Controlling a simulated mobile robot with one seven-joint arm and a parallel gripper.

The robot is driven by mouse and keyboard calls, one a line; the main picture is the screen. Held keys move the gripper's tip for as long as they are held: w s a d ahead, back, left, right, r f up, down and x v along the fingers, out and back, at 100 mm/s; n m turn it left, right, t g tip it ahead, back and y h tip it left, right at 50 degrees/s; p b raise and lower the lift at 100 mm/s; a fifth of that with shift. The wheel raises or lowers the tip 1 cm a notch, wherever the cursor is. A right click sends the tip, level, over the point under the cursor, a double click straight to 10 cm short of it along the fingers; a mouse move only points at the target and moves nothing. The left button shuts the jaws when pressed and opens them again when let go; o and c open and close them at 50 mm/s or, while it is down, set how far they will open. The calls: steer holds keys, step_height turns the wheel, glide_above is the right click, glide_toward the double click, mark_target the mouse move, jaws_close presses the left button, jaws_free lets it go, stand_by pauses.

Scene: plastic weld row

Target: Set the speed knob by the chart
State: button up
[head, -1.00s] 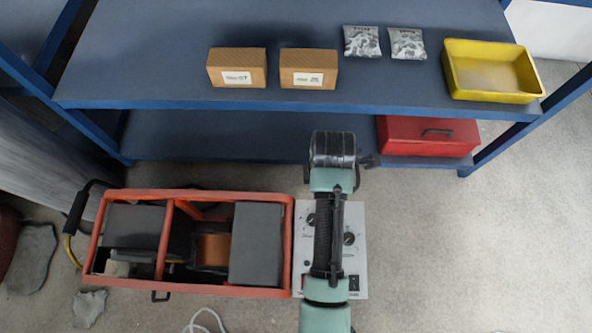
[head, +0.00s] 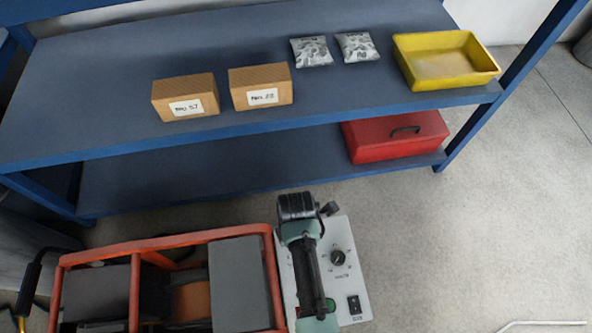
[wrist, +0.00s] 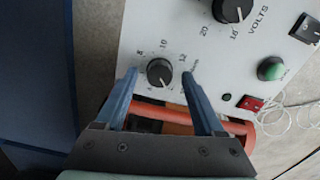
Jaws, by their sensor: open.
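A black knob (wrist: 159,72) with a scale showing 8, 10 and 12 sits on the pale control panel (wrist: 145,30). Its name label is too small and partly covered to read. My gripper (wrist: 158,76) is open in the wrist view, with one blue finger on each side of this knob. I cannot tell whether the fingers touch it or how high they are. A second black knob (wrist: 231,8), marked VOLTS, is at the top of the wrist view. It also shows in the head view (head: 338,257); my arm hides the first knob there. I see no chart.
A black rocker switch (wrist: 305,28), a green button (wrist: 271,69) and a red switch (wrist: 245,102) share the panel. An orange-framed machine (head: 272,260) adjoins it. Behind, a blue shelf (head: 110,75) bears two cartons (head: 262,86), silver packets (head: 357,47) and a yellow tray (head: 445,78).

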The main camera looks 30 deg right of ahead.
steer(key=shift+f, duration=0.2)
jaws_close()
stand_by(0.3)
